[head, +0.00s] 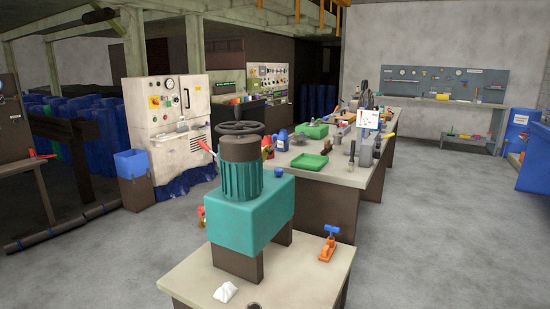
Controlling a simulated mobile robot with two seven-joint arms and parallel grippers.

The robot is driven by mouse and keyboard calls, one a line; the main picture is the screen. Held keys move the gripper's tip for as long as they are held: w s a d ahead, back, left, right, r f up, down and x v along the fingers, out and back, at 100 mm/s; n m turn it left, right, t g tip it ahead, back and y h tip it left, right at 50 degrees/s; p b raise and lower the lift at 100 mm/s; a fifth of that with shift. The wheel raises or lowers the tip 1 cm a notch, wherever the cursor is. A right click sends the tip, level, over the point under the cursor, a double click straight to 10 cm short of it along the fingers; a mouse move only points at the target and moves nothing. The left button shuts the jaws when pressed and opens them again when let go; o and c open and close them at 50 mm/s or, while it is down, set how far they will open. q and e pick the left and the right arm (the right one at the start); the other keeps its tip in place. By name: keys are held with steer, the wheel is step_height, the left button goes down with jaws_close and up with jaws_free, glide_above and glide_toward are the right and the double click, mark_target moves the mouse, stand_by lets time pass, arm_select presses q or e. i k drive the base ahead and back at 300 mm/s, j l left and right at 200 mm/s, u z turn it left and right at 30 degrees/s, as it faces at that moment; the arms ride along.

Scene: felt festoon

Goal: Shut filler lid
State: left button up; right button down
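A teal machine (238,222) stands on a small pale-topped table in the front middle. A ribbed dark-green motor (240,182) rises from its top, with a dark handwheel (240,128) above it. A small blue cap (278,172) sits on top of the teal box, just right of the motor. It may be the filler lid, but it is too small to tell whether it is open or shut. Neither of my grippers is in view.
An orange clamp-like tool with a blue top (328,244) and a crumpled white cloth (226,292) are on the small table (300,270). A cluttered workbench (345,180) stands close behind. Grey floor (440,245) is clear to the right.

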mark_target(266, 150)
steer(key=k+u, duration=0.1)
steer(key=u, duration=0.4)
steer(key=k+u, duration=0.1)
steer(key=u, duration=0.4)
steer(key=l+u, duration=0.1)
steer(key=u, duration=0.95)
steer(key=l, duration=1.25)
steer(key=k+l, duration=0.1)
steer(key=l, duration=2.45)
